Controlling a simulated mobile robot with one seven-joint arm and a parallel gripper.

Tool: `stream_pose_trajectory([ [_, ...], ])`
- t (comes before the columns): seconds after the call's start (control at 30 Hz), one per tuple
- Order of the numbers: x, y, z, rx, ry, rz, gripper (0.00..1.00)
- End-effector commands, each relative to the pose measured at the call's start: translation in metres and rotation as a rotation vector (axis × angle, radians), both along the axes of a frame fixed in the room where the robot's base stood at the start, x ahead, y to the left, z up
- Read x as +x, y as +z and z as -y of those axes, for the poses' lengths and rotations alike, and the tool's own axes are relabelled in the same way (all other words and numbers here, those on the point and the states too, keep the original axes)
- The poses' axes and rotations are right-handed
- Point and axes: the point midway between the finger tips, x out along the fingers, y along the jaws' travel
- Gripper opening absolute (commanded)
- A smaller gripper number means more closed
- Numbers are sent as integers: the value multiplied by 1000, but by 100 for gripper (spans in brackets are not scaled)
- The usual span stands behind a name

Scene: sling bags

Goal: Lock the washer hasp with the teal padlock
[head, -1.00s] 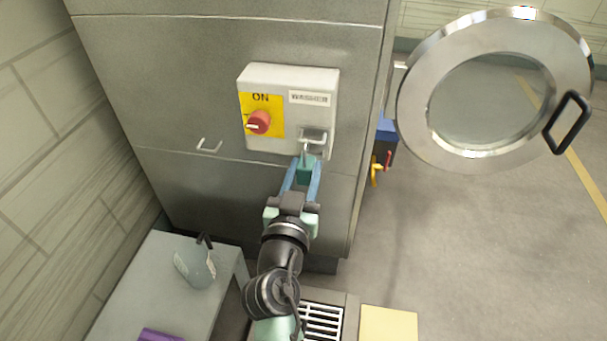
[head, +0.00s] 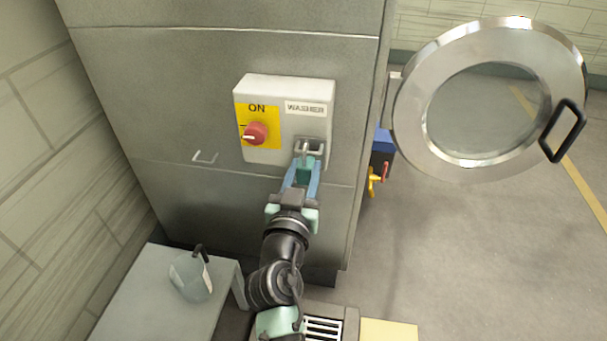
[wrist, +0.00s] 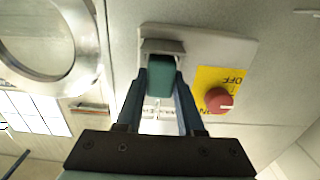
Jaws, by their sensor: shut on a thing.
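The washer isolator box (head: 285,93) is on the grey cabinet front, with a "WASHER" label, a yellow plate marked ON and a red knob (head: 255,133). The metal hasp (head: 314,144) is at its lower right. My gripper (head: 304,176) is shut on the teal padlock (head: 307,164), blue fingers on either side of its body. The padlock is upright, its shackle at the hasp; I cannot tell if it passes through. In the wrist view the padlock (wrist: 163,80) sits between the fingers, right against the hasp (wrist: 163,47). The knob (wrist: 218,100) is beside it.
An open round door (head: 490,100) with a black handle stands out at the right. A grey bench (head: 160,300) at the lower left holds a clear container (head: 192,277). A wire handle (head: 204,157) is left of the box. Floor at the right is mostly clear.

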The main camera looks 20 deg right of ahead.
Motion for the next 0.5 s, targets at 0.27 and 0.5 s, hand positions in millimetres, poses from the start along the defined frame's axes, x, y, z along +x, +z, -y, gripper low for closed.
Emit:
stream_pose_trajectory([
  [0.27, 7, 1, 5, -3, -1, 2, 0],
  [0.5, 13, 1, 9, -2, 0, 2, 0],
])
